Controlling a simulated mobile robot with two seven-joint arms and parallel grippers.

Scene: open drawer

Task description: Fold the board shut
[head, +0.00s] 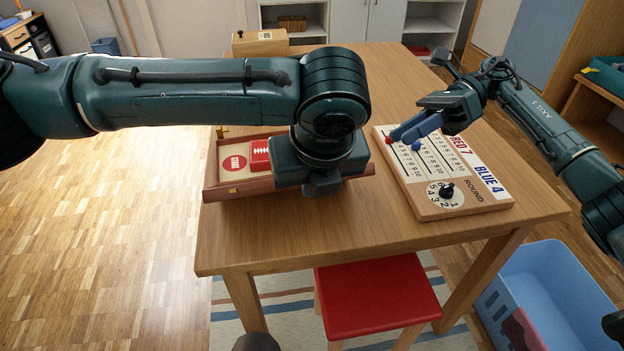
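A low reddish-brown wooden case (225,192), which looks like the board, lies on the left part of the table. My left gripper's fingers are hidden from view. My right gripper (399,139) has blue fingers and hangs over the far left part of the scoreboard, apart from the case. I cannot tell whether its fingers are closed.
The wooden scoreboard (428,207), with beads, a dial and "RED 7 BLUE 4", lies right of the case. A wooden box (260,43) stands at the table's far left. A red stool (375,297) and blue bin (548,300) stand in front. The table's front strip is clear.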

